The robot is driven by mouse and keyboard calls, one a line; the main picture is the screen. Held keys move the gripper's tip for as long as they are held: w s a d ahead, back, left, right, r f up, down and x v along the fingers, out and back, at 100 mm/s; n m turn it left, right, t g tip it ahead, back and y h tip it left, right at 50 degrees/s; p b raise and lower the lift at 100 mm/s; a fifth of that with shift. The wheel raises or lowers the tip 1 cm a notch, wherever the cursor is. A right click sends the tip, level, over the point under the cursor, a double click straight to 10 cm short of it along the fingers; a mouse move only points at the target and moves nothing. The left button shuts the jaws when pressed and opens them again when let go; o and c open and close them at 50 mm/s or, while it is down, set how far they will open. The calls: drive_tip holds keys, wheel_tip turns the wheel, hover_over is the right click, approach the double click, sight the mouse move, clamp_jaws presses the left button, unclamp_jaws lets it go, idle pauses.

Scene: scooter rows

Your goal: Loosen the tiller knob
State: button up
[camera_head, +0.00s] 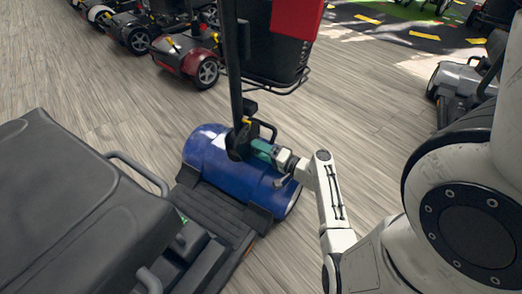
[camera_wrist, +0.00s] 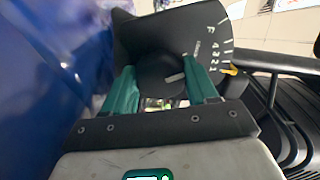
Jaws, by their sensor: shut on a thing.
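The tiller knob (camera_wrist: 158,76) is a round black dial with a pale mark, on a dark plate (camera_wrist: 150,35) with white scale marks and digits. My gripper (camera_wrist: 161,88) has two teal fingers, one on each side of the knob, shut on it. In the head view, my gripper (camera_head: 264,150) reaches in from the right to the base of the black tiller column (camera_head: 234,75). The knob itself is hard to make out there. The tiller stands upright on the blue scooter (camera_head: 205,150).
A grey seat (camera_head: 75,195) fills the lower left. A black basket with a red panel (camera_head: 296,18) is near the tiller. A small yellow lever (camera_wrist: 231,71) sits right of the dial. A red scooter (camera_head: 183,54) and others stand behind. Wooden floor (camera_head: 365,110) is open to the right.

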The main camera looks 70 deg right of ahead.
drive_tip(key=shift+f, duration=0.1)
drive_tip(key=o, duration=1.1)
drive_tip(key=shift+c, duration=0.2)
drive_tip(key=p+v, duration=0.3)
drive_tip(key=v, duration=0.8)
drive_tip(key=shift+w, duration=0.1)
